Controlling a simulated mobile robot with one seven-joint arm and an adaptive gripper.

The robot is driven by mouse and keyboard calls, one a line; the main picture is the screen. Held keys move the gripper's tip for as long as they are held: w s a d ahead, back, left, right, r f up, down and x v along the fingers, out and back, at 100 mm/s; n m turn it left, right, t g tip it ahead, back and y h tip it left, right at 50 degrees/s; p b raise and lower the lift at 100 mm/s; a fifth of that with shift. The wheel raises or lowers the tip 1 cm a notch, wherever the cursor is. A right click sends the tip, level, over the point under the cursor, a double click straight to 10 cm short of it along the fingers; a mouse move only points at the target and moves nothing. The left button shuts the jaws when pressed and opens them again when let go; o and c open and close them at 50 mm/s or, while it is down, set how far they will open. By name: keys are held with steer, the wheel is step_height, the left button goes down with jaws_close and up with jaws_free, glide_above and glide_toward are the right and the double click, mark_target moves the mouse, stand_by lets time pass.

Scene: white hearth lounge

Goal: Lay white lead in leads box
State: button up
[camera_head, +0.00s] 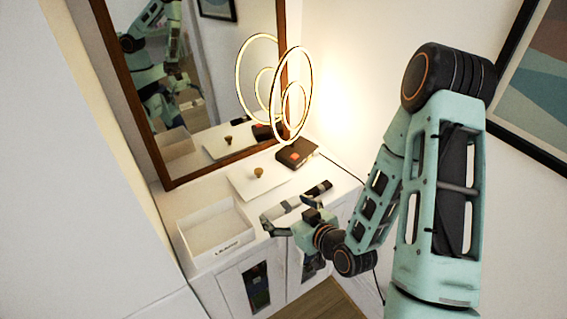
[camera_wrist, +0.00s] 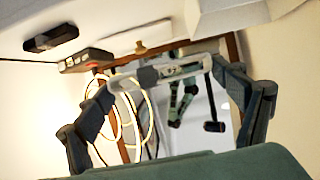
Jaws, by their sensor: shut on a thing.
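My gripper (camera_head: 286,212) is in front of the cabinet top's front edge, to the right of the leads box. In the wrist view my gripper (camera_wrist: 158,77) has its two fingers spread wide, with the white lead (camera_wrist: 188,67) spanning between their tips. The lead looks like a pale bundle with a grey middle part. In the head view the lead is small and hard to separate from the fingers. The leads box (camera_head: 219,249) is an open white box with dark lettering on its front, at the left of the cabinet top. Its visible inside looks empty.
A white panel (camera_head: 243,184) with a brass knob (camera_head: 258,173) lies behind. A dark box with an orange label (camera_head: 297,152) and a dark slim object (camera_head: 318,188) lie to the right. A ring lamp (camera_head: 274,88) and a framed mirror (camera_head: 205,88) stand at the back.

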steer(key=w+d+r+m+h, duration=0.2)
steer(key=w+d+r, duration=0.2)
steer(key=r, duration=0.3)
steer(key=w+d+r+m+t+h, duration=0.1)
steer(key=w+d+r+m+h, duration=0.1)
steer(key=w+d+r, duration=0.3)
steer(key=w+d+r+m+t+h, duration=0.1)
steer(key=w+d+r+m+h, duration=0.1)
steer(key=r, duration=0.9)
steer(key=w+d+h, duration=0.1)
steer(key=w+d, duration=0.1)
steer(key=w, duration=0.1)
steer(key=shift+d+r+m, duration=0.25)
steer(key=shift+d+m, duration=0.1)
steer(key=shift+m, duration=0.05)
